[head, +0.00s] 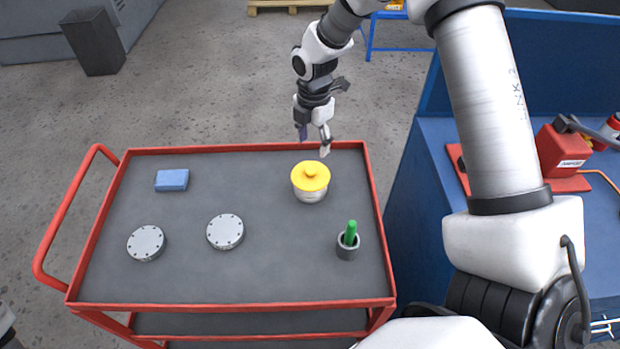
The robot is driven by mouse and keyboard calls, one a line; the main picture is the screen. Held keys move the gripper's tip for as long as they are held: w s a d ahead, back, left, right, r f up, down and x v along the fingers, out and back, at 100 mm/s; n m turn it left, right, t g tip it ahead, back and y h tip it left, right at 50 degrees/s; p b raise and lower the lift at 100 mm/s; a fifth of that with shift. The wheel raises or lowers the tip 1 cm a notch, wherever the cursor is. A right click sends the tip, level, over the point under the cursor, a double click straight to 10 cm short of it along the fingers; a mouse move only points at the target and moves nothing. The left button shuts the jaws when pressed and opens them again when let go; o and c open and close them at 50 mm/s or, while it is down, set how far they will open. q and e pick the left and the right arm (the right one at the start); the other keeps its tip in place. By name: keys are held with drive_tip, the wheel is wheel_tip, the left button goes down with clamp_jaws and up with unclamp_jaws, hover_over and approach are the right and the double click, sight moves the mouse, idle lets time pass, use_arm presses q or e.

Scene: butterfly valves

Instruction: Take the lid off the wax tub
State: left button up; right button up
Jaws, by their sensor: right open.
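The wax tub (310,194) stands upright on the cart's top, toward its back right. Its yellow lid (310,175) with a round knob sits on top of it. My right gripper (315,146) hangs just behind and above the tub, over the cart's back edge, with its fingers pointing down. It is open and empty, apart from the lid. My left gripper is out of the frame; only a small piece at the lower left edge may be my left arm.
The red-rimmed cart (230,301) also holds a blue block (172,180), two grey flanged discs (225,231) (146,243) and a dark cup (348,251) with a green item (350,232). A blue bench (435,170) with a red device (562,151) stands at right.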

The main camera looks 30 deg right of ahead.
sight(311, 169)
wheel_tip(311, 169, down, 3)
drive_tip(key=shift+w+d+f+b, duration=0.1)
drive_tip(key=shift+b, duration=0.6)
drive_tip(key=f+p, duration=0.1)
drive_tip(key=f, duration=0.4)
drive_tip(key=w+f+p, duration=0.1)
drive_tip(key=f, duration=0.1)
drive_tip(key=shift+f+p, duration=0.25)
drive_tip(key=shift+p, duration=0.05)
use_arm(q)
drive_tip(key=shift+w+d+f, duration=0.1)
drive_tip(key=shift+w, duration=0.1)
use_arm(e)
drive_tip(key=shift+s, duration=0.1)
drive_tip(key=c, duration=0.9)
